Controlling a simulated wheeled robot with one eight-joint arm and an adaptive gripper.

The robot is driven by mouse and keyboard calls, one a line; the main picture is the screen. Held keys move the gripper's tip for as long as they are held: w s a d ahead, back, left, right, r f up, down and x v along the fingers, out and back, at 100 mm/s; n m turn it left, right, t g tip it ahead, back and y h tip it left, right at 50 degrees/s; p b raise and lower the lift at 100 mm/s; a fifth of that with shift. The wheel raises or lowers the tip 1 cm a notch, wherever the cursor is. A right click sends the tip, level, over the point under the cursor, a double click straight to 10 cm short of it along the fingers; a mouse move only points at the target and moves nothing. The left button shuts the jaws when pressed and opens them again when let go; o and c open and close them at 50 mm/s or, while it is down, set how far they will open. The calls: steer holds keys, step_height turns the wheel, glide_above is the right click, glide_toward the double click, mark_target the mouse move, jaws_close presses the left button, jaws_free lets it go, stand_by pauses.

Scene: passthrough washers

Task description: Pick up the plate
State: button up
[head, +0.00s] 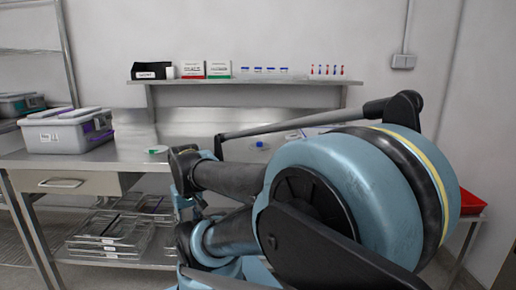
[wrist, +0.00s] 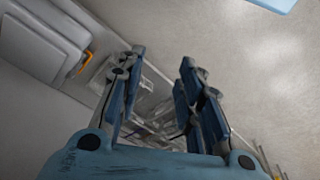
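I cannot make out a plate for certain. A small pale item with a green part (head: 157,150) lies on the metal bench (head: 110,160) in the head view. A small clear item with a blue centre (head: 260,146) lies further right on the bench, just left of my arm. My gripper (wrist: 161,58) shows in the wrist view with its two fingers apart and nothing between them. Shelving and wire-like items show blurred behind the fingers. In the head view my arm covers the right part of the bench.
A grey lidded box (head: 65,133) stands on the bench's left end. A wall shelf (head: 245,82) holds small boxes and several vials. Clear trays (head: 110,235) lie on the lower shelf. A red tray (head: 470,203) is at right, partly behind my arm.

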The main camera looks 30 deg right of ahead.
steer(key=o, duration=0.3)
steer(key=shift+s+r, duration=0.1)
steer(key=shift+r, duration=0.05)
steer(key=w+d+r+m, duration=0.3)
steer(key=w+d+r, duration=0.1)
steer(key=r, duration=0.3)
steer(key=w+d+r+m, duration=0.3)
steer(key=w+d+r, duration=0.2)
steer(key=w+r, duration=0.1)
steer(key=w+d+r+m+g, duration=0.1)
steer(key=w+d+r+m, duration=0.3)
steer(key=r, duration=0.4)
steer(key=shift+w+d+r, duration=0.4)
steer(key=shift+w+d, duration=0.35)
steer(key=shift+w, duration=0.05)
steer(key=w+d+r+m, duration=0.2)
steer(key=d+r+m, duration=0.1)
steer(key=d, duration=0.6)
steer(key=w+d+r+m+g, duration=0.1)
steer(key=w+d+r+m, duration=0.25)
steer(key=d, duration=0.45)
steer(key=w+d+r+m, duration=0.2)
steer(key=d+r+m, duration=0.2)
steer(key=d, duration=0.5)
steer(key=shift+n, duration=0.25)
step_height(320, 180, down, 12)
steer(key=shift+r, duration=0.1)
steer(key=shift+s+d+f, duration=0.15)
steer(key=shift+f, duration=2.55)
jaws_close()
